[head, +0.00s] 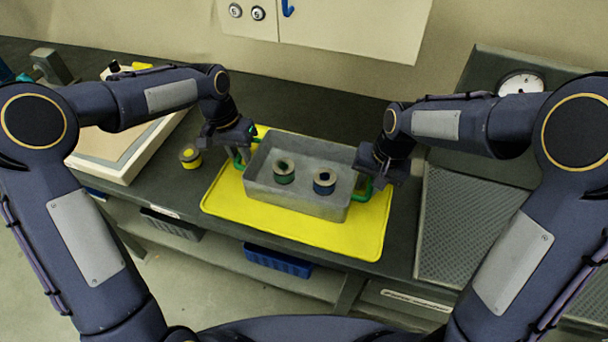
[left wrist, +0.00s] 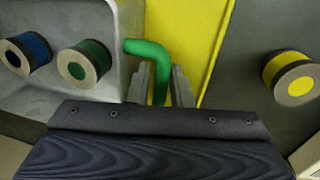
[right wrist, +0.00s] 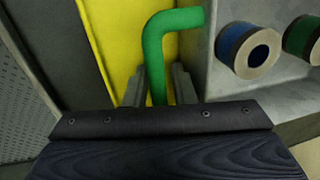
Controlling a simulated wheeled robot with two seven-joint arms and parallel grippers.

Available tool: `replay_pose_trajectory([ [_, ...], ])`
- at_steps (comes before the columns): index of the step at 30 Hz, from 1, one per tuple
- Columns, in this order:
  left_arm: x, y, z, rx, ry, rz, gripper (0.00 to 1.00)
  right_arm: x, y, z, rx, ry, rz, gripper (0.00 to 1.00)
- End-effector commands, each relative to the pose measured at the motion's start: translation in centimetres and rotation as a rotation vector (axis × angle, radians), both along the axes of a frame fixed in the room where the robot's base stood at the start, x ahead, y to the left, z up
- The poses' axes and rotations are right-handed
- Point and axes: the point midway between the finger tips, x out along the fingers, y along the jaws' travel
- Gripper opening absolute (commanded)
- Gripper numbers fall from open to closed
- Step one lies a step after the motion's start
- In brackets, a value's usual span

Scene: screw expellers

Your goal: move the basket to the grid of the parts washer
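The basket (head: 262,190) is a grey metal tray with a green handle at each end. It is over the yellow mat (head: 228,205) on the dark bench. A green-banded spool (head: 284,173) and a blue-banded spool (head: 324,183) stand inside it. My left gripper (head: 240,146) is at the left handle; in the left wrist view its fingers close on the green handle (left wrist: 150,52). My right gripper (head: 368,178) is at the right handle; in the right wrist view its fingers close on that green handle (right wrist: 155,50). The parts washer's perforated grid (head: 465,235) lies to the right.
A yellow-banded spool (head: 190,157) stands on the bench left of the mat. A cream-framed tray (head: 115,150) is further left. A round gauge (head: 521,83) sits at the back of the washer. A blue bin (head: 278,262) is under the bench. The visible grid is clear.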

Motion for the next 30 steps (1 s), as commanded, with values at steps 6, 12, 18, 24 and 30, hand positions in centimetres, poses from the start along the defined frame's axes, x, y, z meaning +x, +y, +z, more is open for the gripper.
replay_pose_trajectory([
  [6,0.0,0.0,0.0,0.000,0.000,0.000,0.00,0.0,0.0,0.0,0.000,0.000,0.000,0.04],
  [12,0.0,0.0,0.0,0.000,0.000,0.000,0.00,0.0,0.0,0.0,0.000,0.000,0.000,0.00],
  [18,0.0,0.0,0.2,-0.001,-0.002,0.000,0.00,0.0,0.0,0.1,0.001,-0.001,0.001,0.00],
  [24,0.1,0.0,0.8,-0.001,-0.002,0.000,0.00,0.0,0.0,0.8,0.001,-0.001,0.001,0.00],
  [30,0.1,0.0,2.7,-0.001,-0.002,0.000,0.00,0.0,0.0,2.7,0.001,-0.001,0.000,0.00],
])
